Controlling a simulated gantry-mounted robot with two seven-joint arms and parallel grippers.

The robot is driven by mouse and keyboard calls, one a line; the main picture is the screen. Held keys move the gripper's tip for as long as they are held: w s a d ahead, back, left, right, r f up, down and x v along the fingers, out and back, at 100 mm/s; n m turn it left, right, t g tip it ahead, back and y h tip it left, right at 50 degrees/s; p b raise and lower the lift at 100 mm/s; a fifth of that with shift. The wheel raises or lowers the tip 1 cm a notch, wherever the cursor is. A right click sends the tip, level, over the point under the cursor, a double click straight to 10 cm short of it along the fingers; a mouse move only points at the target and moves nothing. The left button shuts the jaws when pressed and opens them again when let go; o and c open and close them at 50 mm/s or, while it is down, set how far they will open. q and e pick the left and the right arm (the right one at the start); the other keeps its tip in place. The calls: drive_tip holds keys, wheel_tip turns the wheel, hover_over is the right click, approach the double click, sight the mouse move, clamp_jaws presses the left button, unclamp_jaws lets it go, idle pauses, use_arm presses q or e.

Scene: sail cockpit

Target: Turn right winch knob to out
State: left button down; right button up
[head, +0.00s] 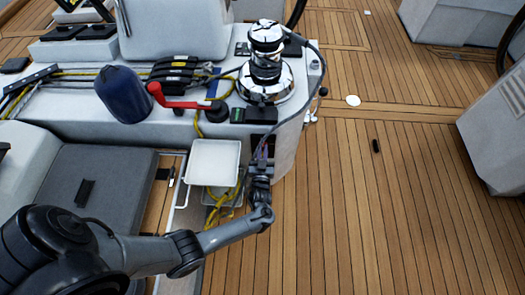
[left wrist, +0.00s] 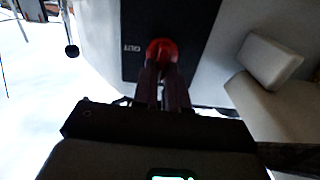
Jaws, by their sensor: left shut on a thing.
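The winch (head: 265,82) stands on the white cockpit coaming. My left gripper (head: 262,150) is just below it, against the front end of the coaming. In the left wrist view, the fingers of my left gripper (left wrist: 163,88) are shut on a red knob (left wrist: 161,49). The knob sits on a black panel (left wrist: 185,22) with a label (left wrist: 131,48) that seems to read OUT beside it. The fingers hide part of the knob, and its exact setting cannot be told. The knob is hidden in the head view. My right gripper is not in view.
A red-handled lever (head: 185,100) and a dark blue cover (head: 125,94) are left of the winch. A white tray (head: 213,165) sits close left of my gripper, with yellow rope (head: 218,205) below. The teak deck (head: 400,210) at right is mostly clear.

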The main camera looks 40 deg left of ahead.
use_arm(q)
drive_tip(key=shift+w+d+f+m+p, duration=0.15)
drive_tip(key=shift+d+f+m+p, duration=0.05)
drive_tip(key=shift+m, duration=2.75)
drive_tip(key=shift+w+d+f+m+p, duration=0.15)
drive_tip(key=shift+f+m, duration=0.1)
drive_tip(key=shift+m, duration=2.65)
drive_tip(key=shift+w+d+f+m+p, duration=0.15)
drive_tip(key=shift+d+f+m+p, duration=0.05)
drive_tip(key=shift+m, duration=2.75)
drive_tip(key=c, duration=1.2)
unclamp_jaws()
drive_tip(key=shift+o, duration=0.2)
